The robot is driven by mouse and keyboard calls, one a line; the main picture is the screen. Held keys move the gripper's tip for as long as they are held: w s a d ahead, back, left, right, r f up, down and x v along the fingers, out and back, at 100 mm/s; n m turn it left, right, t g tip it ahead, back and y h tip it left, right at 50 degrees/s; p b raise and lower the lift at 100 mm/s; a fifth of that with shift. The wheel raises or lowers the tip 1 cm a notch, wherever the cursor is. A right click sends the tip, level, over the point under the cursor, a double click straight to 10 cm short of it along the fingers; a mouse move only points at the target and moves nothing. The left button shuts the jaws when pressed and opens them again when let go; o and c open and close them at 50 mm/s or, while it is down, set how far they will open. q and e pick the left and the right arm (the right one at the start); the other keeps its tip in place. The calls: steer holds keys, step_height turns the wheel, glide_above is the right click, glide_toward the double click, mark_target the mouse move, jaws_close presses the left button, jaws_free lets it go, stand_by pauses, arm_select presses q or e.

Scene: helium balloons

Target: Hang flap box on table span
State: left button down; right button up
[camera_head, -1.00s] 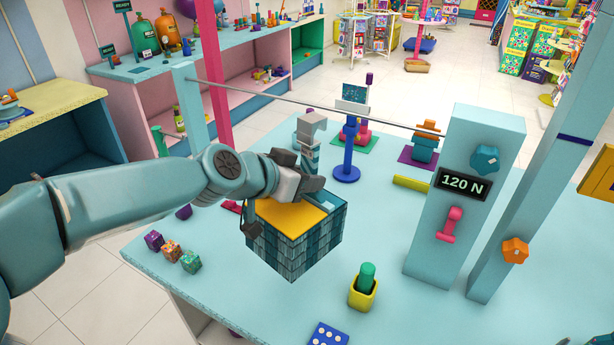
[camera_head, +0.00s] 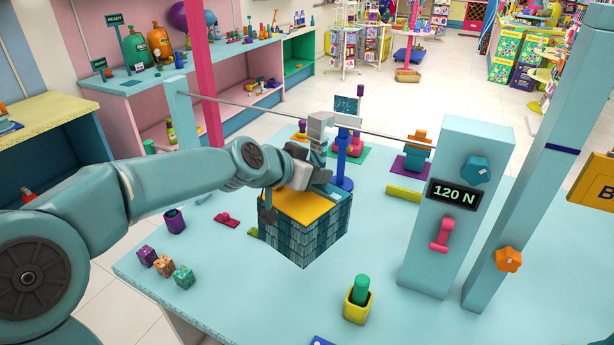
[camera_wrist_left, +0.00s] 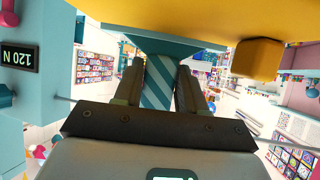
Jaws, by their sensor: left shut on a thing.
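The flap box (camera_head: 303,232) is a teal plaid box with a yellow top, roughly upright at the middle of the head view. A grey hook (camera_head: 321,122) stands above it, close to the table span (camera_head: 262,107), a thin bar between two teal posts. I cannot tell whether the hook is over the bar. My left gripper (camera_head: 322,186) is shut on the box's striped stem, above the yellow top. The left wrist view shows the stem (camera_wrist_left: 159,82) between the fingers and the yellow part (camera_wrist_left: 205,22) above. My right gripper is not in view.
A teal post (camera_head: 455,215) with a "120 N" display carries the right end of the span. A blue stand (camera_head: 343,165) is right beside the hook. A yellow cup with a green peg (camera_head: 358,302) and several small patterned cubes (camera_head: 165,262) stand on the table (camera_head: 240,290).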

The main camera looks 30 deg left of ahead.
arm_select(q)
steer(key=shift+w+a, duration=0.1)
steer(key=shift+w, duration=1.05)
steer(key=shift+w, duration=0.6)
steer(key=shift+w+a, duration=0.1)
steer(key=shift+w, duration=0.1)
